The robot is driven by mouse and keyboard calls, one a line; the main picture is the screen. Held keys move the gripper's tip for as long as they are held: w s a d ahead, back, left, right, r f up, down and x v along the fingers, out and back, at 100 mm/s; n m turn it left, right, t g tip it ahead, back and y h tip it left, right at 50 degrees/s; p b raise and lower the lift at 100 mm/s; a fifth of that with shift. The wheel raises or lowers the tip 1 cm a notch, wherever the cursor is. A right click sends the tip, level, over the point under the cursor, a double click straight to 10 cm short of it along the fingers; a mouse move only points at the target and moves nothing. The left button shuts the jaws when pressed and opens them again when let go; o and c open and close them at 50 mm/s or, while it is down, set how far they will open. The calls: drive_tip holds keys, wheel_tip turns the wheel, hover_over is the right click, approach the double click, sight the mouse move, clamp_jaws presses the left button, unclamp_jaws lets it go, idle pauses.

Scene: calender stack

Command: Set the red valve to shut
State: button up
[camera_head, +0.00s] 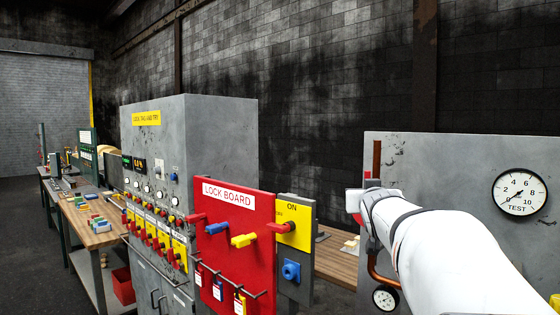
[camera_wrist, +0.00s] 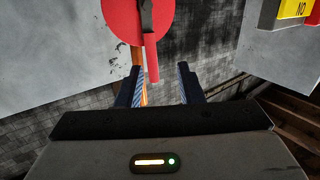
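The red valve (camera_wrist: 122,20) shows at the top of the wrist view as a round red disc, cut off by the frame edge, with a dark piece at its centre. A narrow red handle (camera_wrist: 153,65) hangs down from it. My gripper (camera_wrist: 160,76) is open, with its two dark ribbed fingers apart. The handle's lower end appears in the gap between them, nearer the left finger; I cannot tell whether it touches. In the head view my gripper (camera_head: 356,205) is at the grey panel's left edge, and only small red bits (camera_head: 371,182) show just above it.
The grey panel (camera_head: 450,160) carries a round TEST gauge (camera_head: 520,193); a smaller gauge (camera_head: 385,298) sits below my arm. The red lock board (camera_head: 258,230) and a yellow ON switch plate (camera_head: 293,212) stand to the left. A wooden bench (camera_head: 335,265) lies between them.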

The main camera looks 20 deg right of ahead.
sight(368, 176)
drive_tip(key=shift+t, duration=0.5)
drive_tip(key=w+d+r, duration=0.1)
drive_tip(key=w, duration=0.1)
drive_tip(key=w+d+r, duration=0.1)
drive_tip(key=w+d, duration=0.1)
drive_tip(key=w+d+r+p, duration=0.1)
drive_tip(key=w, duration=0.1)
drive_tip(key=shift+w+d, duration=0.15)
drive_tip(key=shift+d, duration=0.05)
drive_tip(key=shift+w+d, duration=0.25)
drive_tip(key=shift+w, duration=0.35)
drive_tip(key=shift+c, duration=0.3)
clamp_jaws()
